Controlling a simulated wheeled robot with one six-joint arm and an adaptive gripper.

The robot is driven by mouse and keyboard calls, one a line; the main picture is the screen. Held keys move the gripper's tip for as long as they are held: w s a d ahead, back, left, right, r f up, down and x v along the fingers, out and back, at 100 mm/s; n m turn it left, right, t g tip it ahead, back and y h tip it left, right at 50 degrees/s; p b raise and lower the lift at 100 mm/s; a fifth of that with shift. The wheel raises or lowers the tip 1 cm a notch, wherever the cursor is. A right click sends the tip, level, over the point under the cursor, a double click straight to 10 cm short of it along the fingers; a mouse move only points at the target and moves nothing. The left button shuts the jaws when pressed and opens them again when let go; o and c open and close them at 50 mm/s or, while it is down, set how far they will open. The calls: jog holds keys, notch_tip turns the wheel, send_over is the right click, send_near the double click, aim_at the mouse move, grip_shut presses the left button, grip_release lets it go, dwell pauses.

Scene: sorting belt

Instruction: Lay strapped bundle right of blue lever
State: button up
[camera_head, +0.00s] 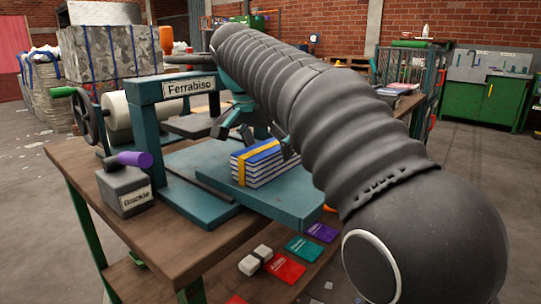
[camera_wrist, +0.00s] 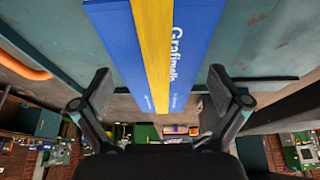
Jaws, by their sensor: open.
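The strapped bundle (camera_head: 262,165) is a stack of blue books with a yellow band. It lies flat on the teal plate of the press. In the wrist view the bundle (camera_wrist: 190,40) shows its blue cover and yellow band, centred between my fingers. My gripper (camera_head: 260,138) is open just above and behind the bundle; its fingers (camera_wrist: 160,95) are spread to either side. I cannot tell whether they touch it. A lever with a blue-purple handle (camera_head: 134,159) stands on a grey box labelled "Buckle" (camera_head: 124,193), left of the press on the wooden bench.
The teal press frame (camera_head: 170,92), labelled "Ferrabiso", stands between lever and bundle. The wooden bench (camera_head: 160,243) has bare room right of the grey box along its front. Coloured booklets (camera_head: 303,248) and a white strapped bundle (camera_head: 255,260) lie lower down. My arm hides the right side.

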jog(key=shift+x, duration=1.2)
jog(key=shift+r, duration=0.1)
jog(key=c, duration=1.8)
